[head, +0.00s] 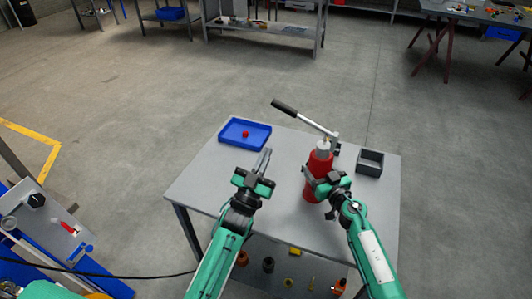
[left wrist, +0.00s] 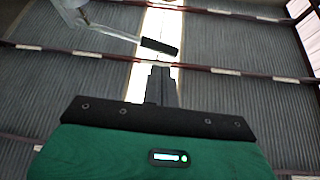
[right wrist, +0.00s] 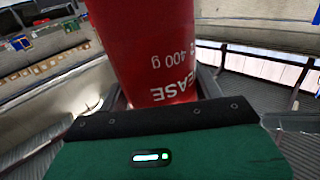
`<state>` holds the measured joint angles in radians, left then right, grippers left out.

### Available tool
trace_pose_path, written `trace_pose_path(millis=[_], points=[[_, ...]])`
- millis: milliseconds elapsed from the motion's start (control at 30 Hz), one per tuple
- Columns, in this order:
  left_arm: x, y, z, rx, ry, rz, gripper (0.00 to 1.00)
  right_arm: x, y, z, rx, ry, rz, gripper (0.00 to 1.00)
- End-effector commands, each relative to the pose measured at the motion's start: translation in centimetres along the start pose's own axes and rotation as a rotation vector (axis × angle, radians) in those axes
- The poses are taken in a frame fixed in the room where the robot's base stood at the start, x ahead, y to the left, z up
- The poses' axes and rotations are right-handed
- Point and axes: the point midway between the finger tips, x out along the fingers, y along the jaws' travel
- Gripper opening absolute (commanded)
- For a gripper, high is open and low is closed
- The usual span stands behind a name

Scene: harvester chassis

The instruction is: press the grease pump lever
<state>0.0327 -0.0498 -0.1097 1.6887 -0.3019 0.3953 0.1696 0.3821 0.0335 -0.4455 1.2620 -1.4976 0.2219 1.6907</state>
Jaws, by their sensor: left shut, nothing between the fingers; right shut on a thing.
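The grease pump (head: 318,176) is a red cylinder standing on the grey table, with white lettering in the right wrist view (right wrist: 150,55). Its lever (head: 310,121) is a light metal rod slanting up to the left from the pump's head, ending in a black grip (head: 284,107). My right gripper (head: 318,184) is shut on the red body. My left gripper (head: 264,162) is shut and empty, below the black grip and apart from it in the head view. In the left wrist view the black grip (left wrist: 159,46) shows just beyond my left fingertips (left wrist: 161,72).
A blue tray (head: 232,142) with a small red object lies on the table's far left. A small dark grey box (head: 369,161) stands right of the pump. The table (head: 205,180) has bare surface at left. Several small parts lie on the shelf below.

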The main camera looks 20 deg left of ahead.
Motion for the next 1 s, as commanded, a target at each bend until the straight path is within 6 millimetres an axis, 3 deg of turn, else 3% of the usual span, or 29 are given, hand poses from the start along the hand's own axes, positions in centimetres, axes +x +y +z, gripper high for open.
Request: trace_pose_path(millis=[433, 867, 1000], points=[[4.4, -0.3, -7.2, 0.181, -0.002, 0.109, 0.0, 0.0, 0.1, -0.1, -0.001, 0.001, 0.001, 0.0], [4.7, -0.2, -7.7, 0.195, -0.007, 0.117, 0.0, 0.0, 0.1, -0.1, -0.001, 0.001, 0.001, 0.0], [5.7, -0.2, -7.7, 0.195, -0.005, 0.117, 0.0, 0.0, 0.1, -0.1, -0.001, 0.001, 0.002, 0.0]])
